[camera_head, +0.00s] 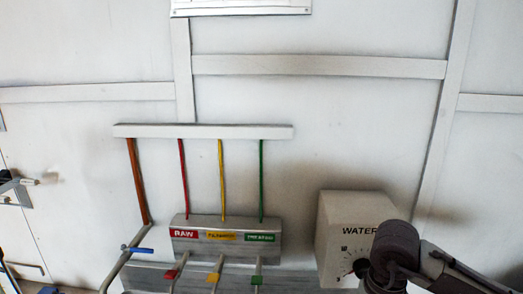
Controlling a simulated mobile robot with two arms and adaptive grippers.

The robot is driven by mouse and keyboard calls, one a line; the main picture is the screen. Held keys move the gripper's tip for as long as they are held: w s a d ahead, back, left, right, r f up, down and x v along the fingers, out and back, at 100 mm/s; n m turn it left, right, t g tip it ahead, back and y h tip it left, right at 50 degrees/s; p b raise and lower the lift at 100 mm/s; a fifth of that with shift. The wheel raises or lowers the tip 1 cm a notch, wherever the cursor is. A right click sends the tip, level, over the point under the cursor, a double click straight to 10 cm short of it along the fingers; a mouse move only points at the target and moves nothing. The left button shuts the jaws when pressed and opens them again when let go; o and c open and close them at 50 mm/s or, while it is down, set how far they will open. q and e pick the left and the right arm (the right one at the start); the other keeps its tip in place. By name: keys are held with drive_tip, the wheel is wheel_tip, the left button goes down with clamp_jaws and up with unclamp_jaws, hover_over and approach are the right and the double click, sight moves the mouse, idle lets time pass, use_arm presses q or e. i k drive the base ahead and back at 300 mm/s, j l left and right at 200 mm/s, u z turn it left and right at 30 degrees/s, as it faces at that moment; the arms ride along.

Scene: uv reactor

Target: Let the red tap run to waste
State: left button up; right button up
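The red tap handle (170,274) shows at the bottom of the view, below the red RAW label (184,233) on a grey metal block (225,249). A red tube (183,175) runs down from a white rail to this block. The end of my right arm (397,250) comes in at the lower right, in front of the WATER box; its fingers cannot be made out, so its opening is unclear. It is well to the right of the red tap and apart from it. The tap outlets are cut off below.
Yellow (213,277) and green (256,280) tap handles sit right of the red one. A blue lever (137,250) is on a pipe to the left. The WATER box (337,222) has a dial. A white rail (202,131) holds the tubes.

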sight(172, 273)
drive_tip(key=k, duration=1.5)
